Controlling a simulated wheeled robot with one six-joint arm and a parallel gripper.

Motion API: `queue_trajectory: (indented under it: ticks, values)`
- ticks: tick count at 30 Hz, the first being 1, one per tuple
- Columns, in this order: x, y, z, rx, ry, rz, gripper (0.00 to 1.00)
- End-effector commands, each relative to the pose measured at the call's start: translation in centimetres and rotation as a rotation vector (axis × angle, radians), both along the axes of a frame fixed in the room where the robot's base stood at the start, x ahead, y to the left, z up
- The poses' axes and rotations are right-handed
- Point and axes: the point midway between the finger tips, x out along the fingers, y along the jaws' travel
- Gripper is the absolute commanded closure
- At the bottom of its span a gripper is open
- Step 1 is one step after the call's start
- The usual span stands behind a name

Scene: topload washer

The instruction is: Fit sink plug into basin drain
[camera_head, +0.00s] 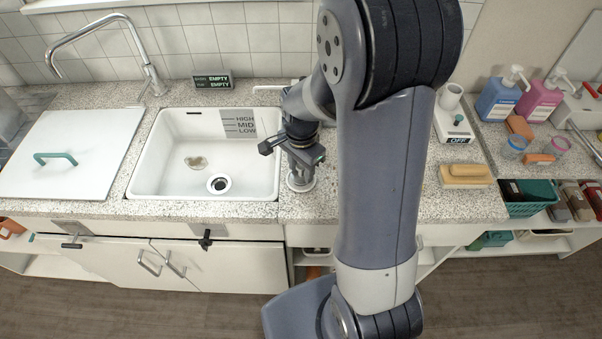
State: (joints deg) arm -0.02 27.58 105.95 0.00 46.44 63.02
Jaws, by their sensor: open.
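The white basin (168,150) is set into the speckled counter. Its round drain (219,184) lies in the basin floor near the front, with a dark opening. A round pale disc, which looks like the sink plug (300,185), lies on the counter just right of the basin. My gripper (302,174) points down right over this disc and partly hides it. It is open. I cannot tell whether its fingers touch the plug.
A small yellowish object (196,162) lies in the basin near the drain. A faucet (150,75) arches behind at the left. A white lid (65,165) with a teal handle covers the left counter.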

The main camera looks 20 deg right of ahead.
Motion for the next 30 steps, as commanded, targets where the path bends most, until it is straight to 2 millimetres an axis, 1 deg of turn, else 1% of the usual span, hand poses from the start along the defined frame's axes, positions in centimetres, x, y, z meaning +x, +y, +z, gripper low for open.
queue_trajectory:
  ticks: [2,17,25,28,30]
  values:
    - [0.0,0.0,0.0,0.000,0.000,0.000,0.59]
    - [0.0,0.0,0.0,0.000,0.000,0.000,1.00]
    - [0.0,0.0,0.3,0.000,0.000,0.000,1.00]
    - [0.1,0.0,1.2,0.000,-0.004,0.000,1.00]
    - [0.1,0.0,2.2,0.000,-0.006,0.000,1.00]
